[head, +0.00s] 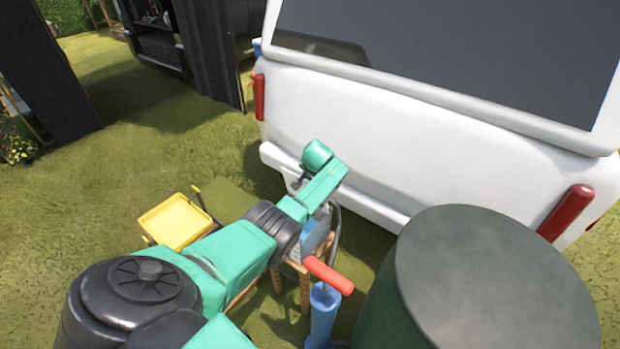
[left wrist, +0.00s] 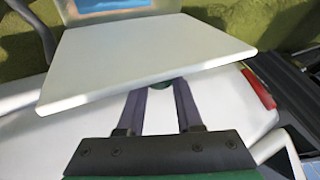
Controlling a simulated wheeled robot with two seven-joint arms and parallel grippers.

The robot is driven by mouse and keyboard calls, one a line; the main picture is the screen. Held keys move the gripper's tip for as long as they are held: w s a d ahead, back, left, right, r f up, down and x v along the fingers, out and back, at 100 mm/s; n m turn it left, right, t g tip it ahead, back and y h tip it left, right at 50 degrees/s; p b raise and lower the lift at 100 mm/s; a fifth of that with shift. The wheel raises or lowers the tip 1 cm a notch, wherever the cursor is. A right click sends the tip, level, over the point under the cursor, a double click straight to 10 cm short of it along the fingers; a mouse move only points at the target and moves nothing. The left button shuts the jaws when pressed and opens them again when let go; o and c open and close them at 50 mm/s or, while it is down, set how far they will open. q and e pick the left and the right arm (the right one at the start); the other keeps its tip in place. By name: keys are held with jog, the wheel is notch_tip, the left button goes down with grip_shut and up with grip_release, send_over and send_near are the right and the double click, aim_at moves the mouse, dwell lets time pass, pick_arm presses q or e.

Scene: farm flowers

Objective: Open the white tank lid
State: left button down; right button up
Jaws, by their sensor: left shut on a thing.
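A flat white panel (left wrist: 150,60), which looks like the white tank lid, fills the upper middle of the left wrist view. It appears tilted, with a white-framed blue area (left wrist: 108,5) beyond its far edge. My left gripper (left wrist: 162,88) reaches up from the bottom of that view, its two dark fingers meeting the panel's near edge. The fingertips are partly hidden by the panel; the gripper is shut on it. In the head view my left arm covers the fingers and most of the tank. My right gripper is in neither view.
A white vehicle (head: 390,130) stands close behind my left wrist. A large dark green cylinder (head: 490,280) is at the lower right. A red-handled tool (head: 328,276), a blue tube (head: 322,310) and a yellow tray (head: 175,222) are near my arm. Grass at left is open.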

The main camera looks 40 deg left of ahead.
pick_arm(q)
jog(key=shift+w+d+f, duration=0.1)
jog(key=shift+w+f, duration=0.15)
jog(key=shift+w, duration=0.3)
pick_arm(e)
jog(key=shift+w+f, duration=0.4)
pick_arm(q)
jog(key=c, duration=0.7)
grip_release()
jog(key=shift+f, duration=0.1)
jog(key=shift+o, duration=0.8)
jog(key=shift+w+f, duration=0.1)
jog(key=shift+w, duration=0.1)
